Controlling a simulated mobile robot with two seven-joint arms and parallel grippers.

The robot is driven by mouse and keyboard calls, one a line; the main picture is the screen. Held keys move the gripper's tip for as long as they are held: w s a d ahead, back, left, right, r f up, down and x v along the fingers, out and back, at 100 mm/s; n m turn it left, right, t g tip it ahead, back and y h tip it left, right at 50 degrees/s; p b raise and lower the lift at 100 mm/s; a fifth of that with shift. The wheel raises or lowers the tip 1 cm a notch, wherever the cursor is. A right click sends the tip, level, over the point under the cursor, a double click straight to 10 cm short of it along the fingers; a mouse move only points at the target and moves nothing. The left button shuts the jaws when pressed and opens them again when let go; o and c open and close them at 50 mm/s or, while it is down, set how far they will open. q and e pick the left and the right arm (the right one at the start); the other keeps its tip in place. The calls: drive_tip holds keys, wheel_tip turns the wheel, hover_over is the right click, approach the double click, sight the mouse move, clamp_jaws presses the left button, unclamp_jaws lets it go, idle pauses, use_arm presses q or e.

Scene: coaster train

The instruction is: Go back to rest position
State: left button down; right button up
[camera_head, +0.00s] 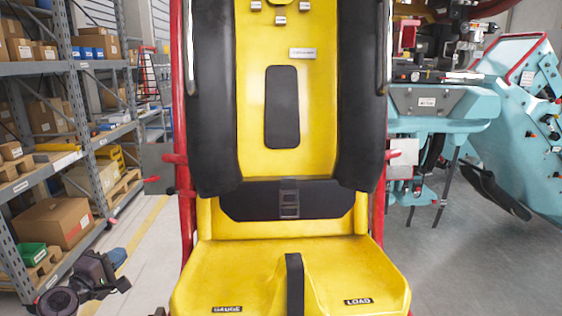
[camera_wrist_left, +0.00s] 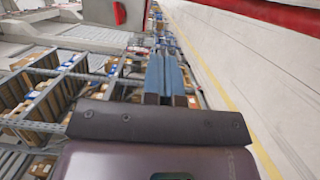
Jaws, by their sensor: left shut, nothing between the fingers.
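My left gripper (camera_head: 117,257) is low at the left in the head view, beside the shelving and apart from the yellow seat (camera_head: 290,270). In the left wrist view its two blue fingers (camera_wrist_left: 166,62) lie side by side, shut and empty, pointing away along the aisle. My right gripper is not in view. The coaster seat stands upright straight ahead, with a yellow back, black padded shoulder restraints (camera_head: 212,100) and a black belt with a buckle (camera_head: 289,200).
Metal shelving (camera_head: 75,110) with cardboard boxes (camera_head: 57,222) lines the left side, close to my left arm. A yellow floor line (camera_head: 143,232) runs between shelving and seat. Turquoise machinery (camera_head: 520,130) stands at the right. Grey floor (camera_head: 470,265) in front of it is clear.

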use_arm(q)
drive_tip(key=s+d+f+m+g+y, duration=0.1)
drive_tip(key=s+d+f+m, duration=0.3)
drive_tip(key=s+f, duration=0.4)
drive_tip(key=s+d+f+m+g+y, duration=0.1)
drive_tip(key=s+d+f+m+g, duration=0.2)
drive_tip(key=s+f+m, duration=0.4)
drive_tip(key=s+d+f+m+g+y, duration=0.2)
drive_tip(key=s+d+f+m, duration=0.2)
drive_tip(key=s+f, duration=0.5)
drive_tip(key=s+m, duration=0.1)
drive_tip(key=s, duration=0.6)
drive_tip(key=shift+s+d+m, duration=0.3)
drive_tip(key=shift+s+d, duration=0.1)
